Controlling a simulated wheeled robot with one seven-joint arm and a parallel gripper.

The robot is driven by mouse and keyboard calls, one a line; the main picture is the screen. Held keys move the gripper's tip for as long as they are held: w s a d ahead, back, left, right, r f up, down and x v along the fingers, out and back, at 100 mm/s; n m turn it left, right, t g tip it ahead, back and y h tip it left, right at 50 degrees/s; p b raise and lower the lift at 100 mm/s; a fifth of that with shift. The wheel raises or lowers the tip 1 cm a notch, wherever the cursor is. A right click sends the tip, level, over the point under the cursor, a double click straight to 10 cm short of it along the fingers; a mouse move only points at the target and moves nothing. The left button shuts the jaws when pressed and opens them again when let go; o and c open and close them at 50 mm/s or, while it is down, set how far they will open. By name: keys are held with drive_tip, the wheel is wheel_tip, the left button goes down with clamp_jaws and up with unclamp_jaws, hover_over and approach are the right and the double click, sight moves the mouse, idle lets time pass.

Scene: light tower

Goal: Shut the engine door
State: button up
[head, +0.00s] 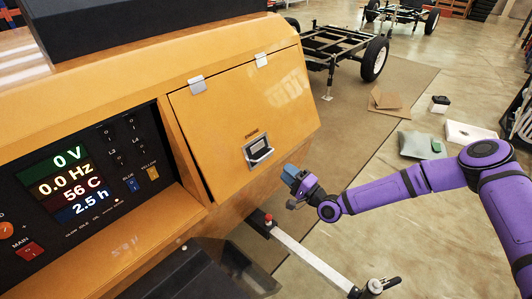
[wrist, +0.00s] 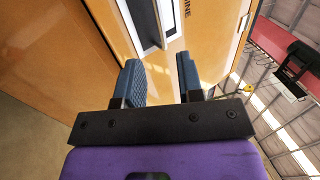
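The engine door (head: 225,110) is an orange panel hinged along its top edge on the yellow-orange housing. A dark gap shows along its left side, and its lower part seems to stand slightly out. Its latch handle (head: 258,152), silver with a dark recess, sits near the lower edge. My gripper (head: 290,172) is just right of and below the handle, apart from it. In the wrist view my gripper (wrist: 159,70) is open with two blue fingers and nothing between them. The handle (wrist: 152,22) is ahead of the fingertips, partly cut by the frame's top.
A lit control panel (head: 80,185) is left of the door. A metal bar with a red-tipped end (head: 300,250) juts out below my gripper. A wheeled chassis (head: 340,45) stands behind. Cardboard, a grey bag and boxes lie on the floor at right.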

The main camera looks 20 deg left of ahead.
sight(266, 156)
drive_tip(key=x, duration=1)
drive_tip(key=shift+w+a, duration=0.15)
drive_tip(key=shift+a, duration=0.05)
clamp_jaws()
